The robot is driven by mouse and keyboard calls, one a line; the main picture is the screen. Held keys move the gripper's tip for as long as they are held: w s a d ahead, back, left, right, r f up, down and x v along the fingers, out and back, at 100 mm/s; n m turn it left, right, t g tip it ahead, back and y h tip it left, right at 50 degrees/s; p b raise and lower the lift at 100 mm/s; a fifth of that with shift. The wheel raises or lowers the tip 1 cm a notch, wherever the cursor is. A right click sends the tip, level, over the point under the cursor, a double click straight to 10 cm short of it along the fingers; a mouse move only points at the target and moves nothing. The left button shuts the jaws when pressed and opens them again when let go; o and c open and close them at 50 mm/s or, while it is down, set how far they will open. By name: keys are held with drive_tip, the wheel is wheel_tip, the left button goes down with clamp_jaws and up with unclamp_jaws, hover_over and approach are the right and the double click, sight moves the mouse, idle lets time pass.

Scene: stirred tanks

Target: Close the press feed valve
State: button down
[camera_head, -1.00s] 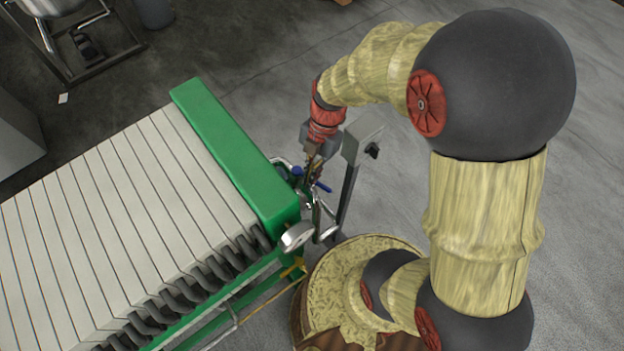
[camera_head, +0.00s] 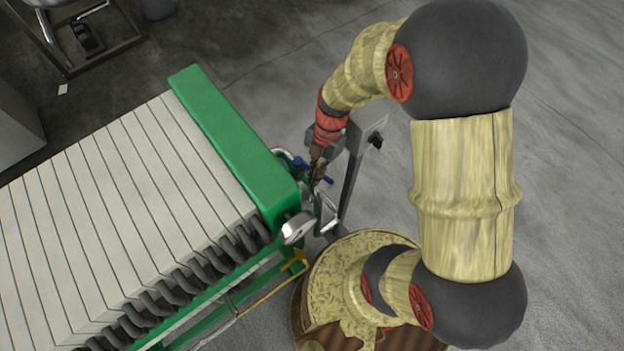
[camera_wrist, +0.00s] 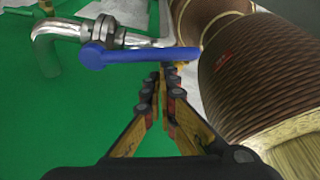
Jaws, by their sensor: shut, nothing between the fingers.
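The blue valve handle (camera_wrist: 140,55) crosses the upper middle of the wrist view, its lever running level to the right from its hub. It sits by a silver pipe with a nut (camera_wrist: 75,35) that bends down at the left, in front of green metal. My gripper (camera_wrist: 168,72) is shut and empty, its tips just below the lever in the picture; whether they touch it I cannot tell. In the head view my gripper (camera_head: 317,175) is at the end of the green press (camera_head: 235,145), beside a small blue handle (camera_head: 328,181), and partly hides the fittings there.
A grey post with a box (camera_head: 366,133) stands close to the right of my gripper. A round pale gauge-like part (camera_head: 298,227) and a yellow pipe (camera_head: 270,288) are on the near end of the press. Open grey floor lies at the right.

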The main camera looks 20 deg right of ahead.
drive_tip(key=shift+w+d+b, duration=0.2)
drive_tip(key=shift+d+b, duration=0.25)
drive_tip(key=shift+d, duration=0.1)
